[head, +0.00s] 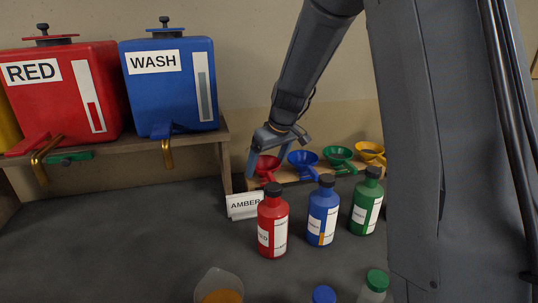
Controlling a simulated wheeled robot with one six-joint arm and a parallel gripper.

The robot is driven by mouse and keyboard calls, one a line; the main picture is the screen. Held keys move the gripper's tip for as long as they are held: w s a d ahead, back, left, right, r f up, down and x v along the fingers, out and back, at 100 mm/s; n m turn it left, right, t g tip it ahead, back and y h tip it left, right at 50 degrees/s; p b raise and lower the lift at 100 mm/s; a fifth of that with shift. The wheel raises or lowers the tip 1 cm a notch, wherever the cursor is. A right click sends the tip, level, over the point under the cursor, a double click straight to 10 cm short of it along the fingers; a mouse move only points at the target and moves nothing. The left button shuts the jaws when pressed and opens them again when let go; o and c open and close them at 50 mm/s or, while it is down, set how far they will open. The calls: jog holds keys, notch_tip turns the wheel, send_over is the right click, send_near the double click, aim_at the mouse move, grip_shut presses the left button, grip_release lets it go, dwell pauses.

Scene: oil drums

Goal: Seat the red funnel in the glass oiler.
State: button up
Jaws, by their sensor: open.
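The red funnel (268,164) sits at the left end of a row of funnels on a low wooden rack at the back. My gripper (265,158) is open at the red funnel, one finger at its left and the other near its right rim. I cannot tell whether the fingers touch it. A clear glass vessel (217,281) with amber liquid stands at the bottom edge, partly cut off; it may be the glass oiler, but I cannot tell for sure.
Blue (303,158), green (338,155) and yellow (369,149) funnels share the rack. Red (272,224), blue (322,213) and green (366,203) bottles stand before it, beside an AMBER sign (244,206). Red and blue drums sit on a left shelf. The table's left is clear.

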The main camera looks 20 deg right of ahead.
jog(key=shift+w+f, duration=0.15)
jog(key=shift+f, duration=0.2)
jog(key=shift+c, duration=0.4)
jog(key=c, duration=0.7)
jog(key=shift+c, duration=0.2)
jog(key=shift+r+p, duration=0.55)
jog(key=shift+r, duration=0.35)
jog(key=shift+r+p, duration=1.35)
jog(key=shift+r, duration=0.8)
